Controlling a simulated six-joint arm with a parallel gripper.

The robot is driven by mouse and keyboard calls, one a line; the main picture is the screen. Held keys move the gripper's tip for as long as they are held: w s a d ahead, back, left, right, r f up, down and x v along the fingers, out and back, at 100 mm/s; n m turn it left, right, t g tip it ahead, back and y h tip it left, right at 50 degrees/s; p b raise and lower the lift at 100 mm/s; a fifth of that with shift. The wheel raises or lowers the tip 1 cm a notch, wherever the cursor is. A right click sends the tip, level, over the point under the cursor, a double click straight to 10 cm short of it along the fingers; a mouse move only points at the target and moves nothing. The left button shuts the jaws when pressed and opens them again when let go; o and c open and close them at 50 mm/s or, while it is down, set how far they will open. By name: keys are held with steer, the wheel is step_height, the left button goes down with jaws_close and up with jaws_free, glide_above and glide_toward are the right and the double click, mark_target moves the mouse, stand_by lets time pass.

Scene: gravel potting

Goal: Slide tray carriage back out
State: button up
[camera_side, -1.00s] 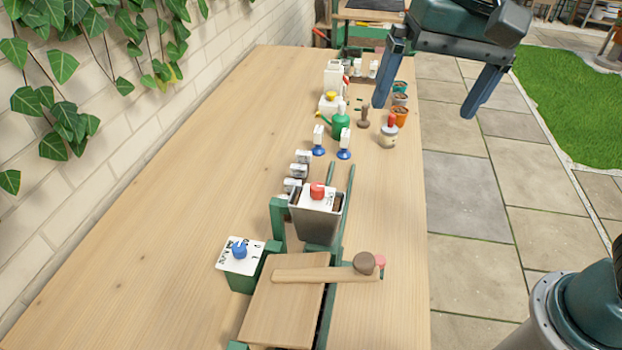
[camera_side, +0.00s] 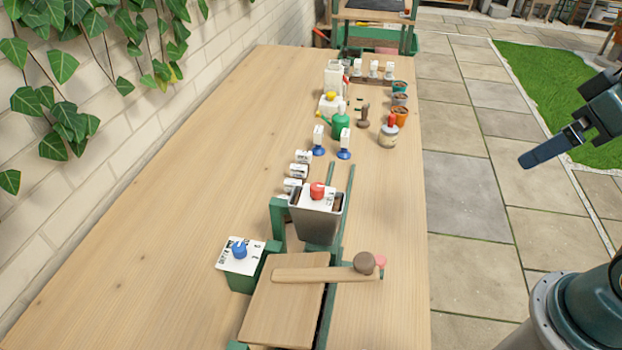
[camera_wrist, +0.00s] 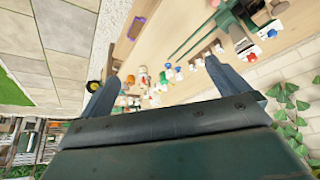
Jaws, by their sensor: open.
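A wooden board (camera_side: 284,300) in a green frame lies at the front of the bench; I cannot tell whether it is the tray carriage. Behind it stands a grey hopper (camera_side: 316,222) with a white, red-knobbed top, between green rails (camera_side: 348,195) that run away along the bench. A wooden lever (camera_side: 320,273) with a round brown knob lies across the board's far end. What sits under the hopper is hidden. My gripper (camera_wrist: 162,72) is open and empty. In the side view its one visible blue finger (camera_side: 548,149) is right of the bench, well apart from the rails.
A green box (camera_side: 241,265) with a blue-knobbed white top stands left of the board. Small bottles, a green watering can (camera_side: 339,122) and several pots (camera_side: 400,116) stand farther back. The bench's left side is clear; a brick wall borders it.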

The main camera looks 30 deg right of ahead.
steer(key=shift+f, duration=0.1)
steer(key=c, duration=0.7)
steer(key=shift+w+a+n, duration=0.1)
steer(key=shift+w+n, duration=0.1)
steer(key=shift+n, duration=0.1)
steer(key=c, duration=0.4)
steer(key=shift+w+a+f, duration=0.15)
steer(key=shift+w, duration=0.1)
steer(key=shift+c, duration=0.7)
steer(key=n+g+y, duration=0.5)
steer(key=n+g, duration=0.1)
steer(key=n, duration=1.1)
glide_above(380, 259)
steer(key=d, duration=0.6)
step_height(380, 259, down, 14)
steer(key=shift+r, duration=0.25)
steer(key=shift+a, duration=0.1)
steer(key=shift+h, duration=0.3)
steer(key=shift+w+x, duration=0.1)
steer(key=shift+x, duration=3.35)
steer(key=shift+w+x, duration=0.15)
steer(key=shift+x, duration=3.25)
